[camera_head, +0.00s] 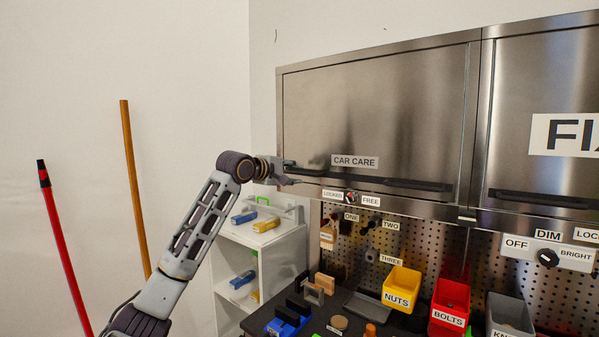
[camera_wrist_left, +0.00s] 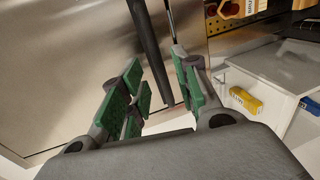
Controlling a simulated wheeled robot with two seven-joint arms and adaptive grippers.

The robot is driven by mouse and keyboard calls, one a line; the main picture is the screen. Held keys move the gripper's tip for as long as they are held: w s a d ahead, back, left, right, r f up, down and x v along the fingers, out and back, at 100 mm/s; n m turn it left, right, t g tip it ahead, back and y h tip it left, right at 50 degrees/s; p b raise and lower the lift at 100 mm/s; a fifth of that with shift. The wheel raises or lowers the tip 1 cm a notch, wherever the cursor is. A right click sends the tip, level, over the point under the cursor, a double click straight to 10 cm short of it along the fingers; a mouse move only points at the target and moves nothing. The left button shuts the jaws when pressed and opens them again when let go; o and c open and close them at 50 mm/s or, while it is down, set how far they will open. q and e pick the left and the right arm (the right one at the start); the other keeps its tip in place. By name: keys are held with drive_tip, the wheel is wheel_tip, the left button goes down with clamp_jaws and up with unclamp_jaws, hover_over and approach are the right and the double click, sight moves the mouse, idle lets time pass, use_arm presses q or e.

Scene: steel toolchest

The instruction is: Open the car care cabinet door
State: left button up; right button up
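The car care cabinet door (camera_head: 390,110) is a brushed steel panel marked "CAR CARE", and it looks closed. A long dark bar handle (camera_head: 415,184) runs along its lower edge. My left gripper (camera_head: 286,172) is at the left end of this handle. In the left wrist view, the green-padded fingers of my left gripper (camera_wrist_left: 155,88) are apart, with the handle's end (camera_wrist_left: 150,45) between them. A gap shows on both sides of the bar, and I cannot tell any contact. My right gripper is not in view.
Below the door is a knob (camera_head: 350,197) between "LOCKED" and "FREE" labels; its exact setting is too small to tell. A white shelf (camera_head: 240,235) stands below my left gripper. Yellow (camera_head: 401,288) and red (camera_head: 450,305) bins sit on the bench.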

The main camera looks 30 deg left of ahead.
sight(298, 174)
use_arm(q)
drive_tip(key=shift+p+x, duration=0.55)
drive_tip(key=shift+x, duration=1.65)
drive_tip(key=shift+c, duration=0.4)
clamp_jaws()
